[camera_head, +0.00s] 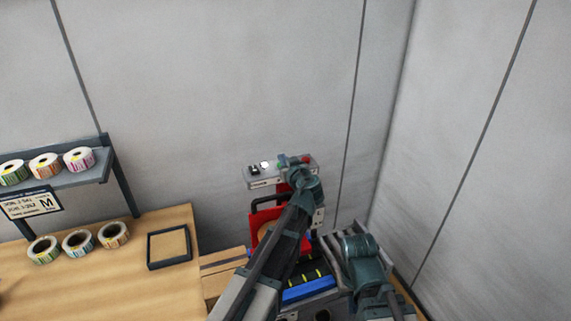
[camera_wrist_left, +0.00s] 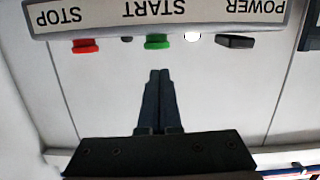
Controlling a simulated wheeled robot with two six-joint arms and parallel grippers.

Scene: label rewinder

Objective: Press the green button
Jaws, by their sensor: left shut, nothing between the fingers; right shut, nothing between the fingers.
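The green button (camera_wrist_left: 157,41) sits on the grey control panel under an upside-down START label in the left wrist view. In the head view, the panel (camera_head: 262,183) is by the back wall, and the green button (camera_head: 282,162) is partly covered by my left wrist. My left gripper (camera_wrist_left: 159,72) is shut and empty. Its fingertips point at the green button, nearly in line with it, and a small gap shows between them in the picture. My right arm is at the lower right of the head view; its fingers cannot be made out.
The red STOP button (camera_wrist_left: 86,45) and the black POWER switch (camera_wrist_left: 235,41) flank the green button, with a lit white lamp (camera_wrist_left: 193,37) between green and black. A table (camera_head: 90,285) with label rolls (camera_head: 78,243) and an empty frame (camera_head: 169,262) stands left.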

